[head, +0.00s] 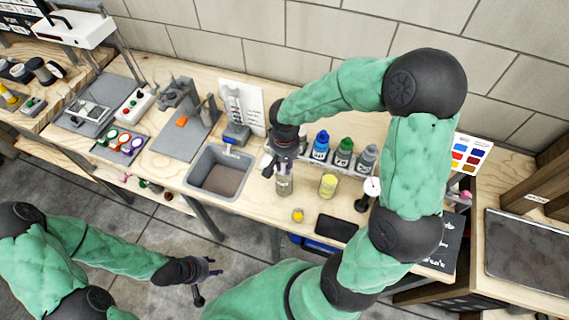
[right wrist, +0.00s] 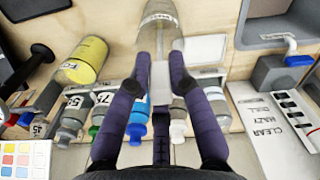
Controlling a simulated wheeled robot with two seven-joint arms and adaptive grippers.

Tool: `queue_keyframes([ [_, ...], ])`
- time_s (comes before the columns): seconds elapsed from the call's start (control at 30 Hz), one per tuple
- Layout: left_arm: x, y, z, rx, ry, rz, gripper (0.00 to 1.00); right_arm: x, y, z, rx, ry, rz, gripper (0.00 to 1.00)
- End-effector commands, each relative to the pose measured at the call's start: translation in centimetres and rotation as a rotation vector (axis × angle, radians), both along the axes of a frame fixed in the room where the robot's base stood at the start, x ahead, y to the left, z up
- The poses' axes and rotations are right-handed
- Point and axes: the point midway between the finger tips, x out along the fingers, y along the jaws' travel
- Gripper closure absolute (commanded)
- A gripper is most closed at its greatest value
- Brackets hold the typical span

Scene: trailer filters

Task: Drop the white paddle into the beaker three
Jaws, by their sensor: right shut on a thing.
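My right gripper (head: 284,158) is over the bench, directly above a clear glass vessel (head: 284,186). In the right wrist view its fingers (right wrist: 160,58) are closed around a narrow white piece (right wrist: 160,82), which looks like the white paddle. The clear vessel (right wrist: 160,22) lies just past the fingertips there; I cannot tell whether the paddle's end is inside its mouth. No number is readable on the vessel, so I cannot confirm it is beaker three. My left gripper (head: 206,280) is open and empty, low in front of the bench.
A yellow jar (head: 329,186) stands right of the vessel. Blue (head: 321,146), green (head: 344,152) and grey (head: 366,158) capped bottles stand in a rack behind. A grey basin (head: 221,172) is at left. A black tray (head: 337,228) and a small yellow item (head: 298,215) lie in front.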

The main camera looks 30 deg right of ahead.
Motion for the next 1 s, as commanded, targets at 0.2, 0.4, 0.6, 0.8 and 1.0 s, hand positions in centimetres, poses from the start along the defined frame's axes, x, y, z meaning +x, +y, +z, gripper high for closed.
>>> queue_keyframes([
  [0.2, 0.0, 0.0, 0.01, 0.0, 0.0, 0.0, 0.6, -0.01, 0.0, 0.01, 0.0, 0.0, 0.0, 0.52],
  [0.4, 0.0, 0.0, 0.0, 0.0, 0.0, 0.0, 0.6, -0.01, 0.0, 0.0, 0.0, 0.0, 0.0, 0.52],
  [0.6, 0.0, 0.0, 0.0, 0.0, 0.0, 0.0, 0.6, -0.01, 0.0, 0.0, 0.0, 0.0, 0.0, 0.52],
  [0.8, 0.0, 0.0, -0.04, 0.0, 0.0, 0.0, 0.6, -0.01, 0.0, -0.01, 0.0, 0.0, 0.0, 0.52],
  [1.0, -0.01, 0.0, -0.24, 0.0, 0.0, 0.0, 0.6, -0.07, -0.02, -0.02, 0.001, 0.002, 0.0, 0.52],
])
